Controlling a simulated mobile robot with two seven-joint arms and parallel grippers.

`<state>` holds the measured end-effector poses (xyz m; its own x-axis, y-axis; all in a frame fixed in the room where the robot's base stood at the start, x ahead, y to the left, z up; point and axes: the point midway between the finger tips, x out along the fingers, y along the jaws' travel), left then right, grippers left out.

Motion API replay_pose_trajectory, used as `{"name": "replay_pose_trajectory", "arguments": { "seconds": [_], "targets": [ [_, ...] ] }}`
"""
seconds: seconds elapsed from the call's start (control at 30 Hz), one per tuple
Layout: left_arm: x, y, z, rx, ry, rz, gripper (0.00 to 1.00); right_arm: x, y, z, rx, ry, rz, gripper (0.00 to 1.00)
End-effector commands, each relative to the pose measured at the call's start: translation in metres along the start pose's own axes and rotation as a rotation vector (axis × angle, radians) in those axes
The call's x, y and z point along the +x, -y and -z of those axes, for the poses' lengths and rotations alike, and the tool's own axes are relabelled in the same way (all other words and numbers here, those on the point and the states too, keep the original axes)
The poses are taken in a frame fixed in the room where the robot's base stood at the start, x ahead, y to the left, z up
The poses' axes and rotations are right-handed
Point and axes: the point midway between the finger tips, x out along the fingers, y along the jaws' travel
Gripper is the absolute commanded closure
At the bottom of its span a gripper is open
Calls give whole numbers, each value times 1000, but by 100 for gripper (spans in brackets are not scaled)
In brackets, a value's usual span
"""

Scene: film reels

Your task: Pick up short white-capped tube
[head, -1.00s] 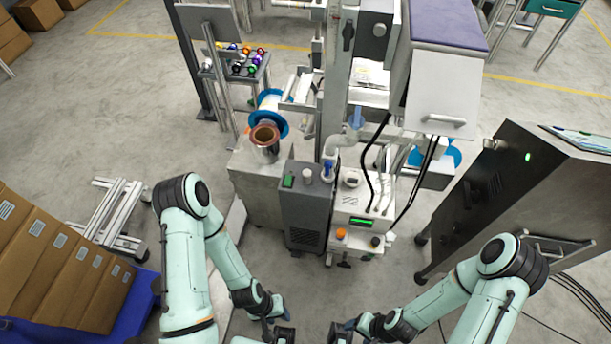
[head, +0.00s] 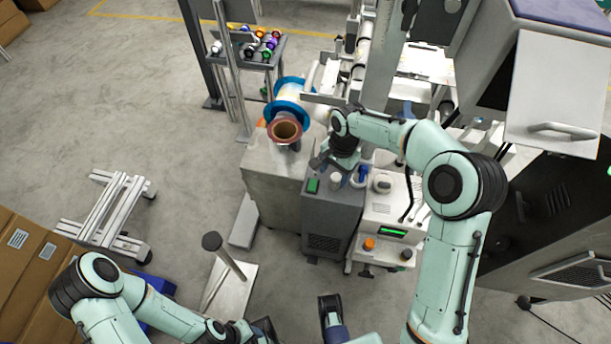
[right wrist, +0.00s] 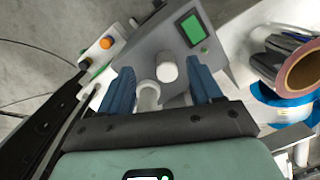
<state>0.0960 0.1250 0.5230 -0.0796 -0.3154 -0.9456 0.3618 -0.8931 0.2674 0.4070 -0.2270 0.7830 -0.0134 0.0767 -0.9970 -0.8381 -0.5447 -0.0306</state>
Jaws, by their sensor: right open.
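The short white-capped tube (head: 335,181) stands on top of a dark grey box-shaped unit (head: 331,215), beside a green button or screen (head: 313,186). In the right wrist view its white cap (right wrist: 167,69) shows between the blue fingers, just ahead of them. My right gripper (head: 338,160) is over the back part of the unit, behind the tube; in the right wrist view it is open (right wrist: 162,88), with a gap on both sides of the cap. A second pale rounded piece (right wrist: 148,95) lies closer to the palm. My left gripper (head: 262,330) is low at the bottom edge, partly cut off.
A white unit (head: 385,220) with an orange knob (head: 369,243) adjoins on the right. A copper-coloured reel (head: 285,131) and blue-flanged roll (head: 290,92) are at the back left.

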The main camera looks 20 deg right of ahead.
Motion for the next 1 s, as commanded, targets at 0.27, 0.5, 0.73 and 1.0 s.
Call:
{"name": "replay_pose_trajectory", "arguments": {
  "seconds": [0.27, 0.5, 0.73, 1.0],
  "targets": [
    [12, 3, 2, 0, -2, -1, 57, -43, -4, 21, 147, -75, -30, 36],
    [16, 4, 4, 1, -10, -3, 57, 4, -6, 24, 147, -71, -32, 36],
    [18, 4, 6, 1, -14, -4, 57, 30, -6, 26, 146, -73, -29, 36],
    [20, 4, 7, 2, -17, -4, 57, 51, -6, 29, 145, -71, -30, 36]
  ]
}}
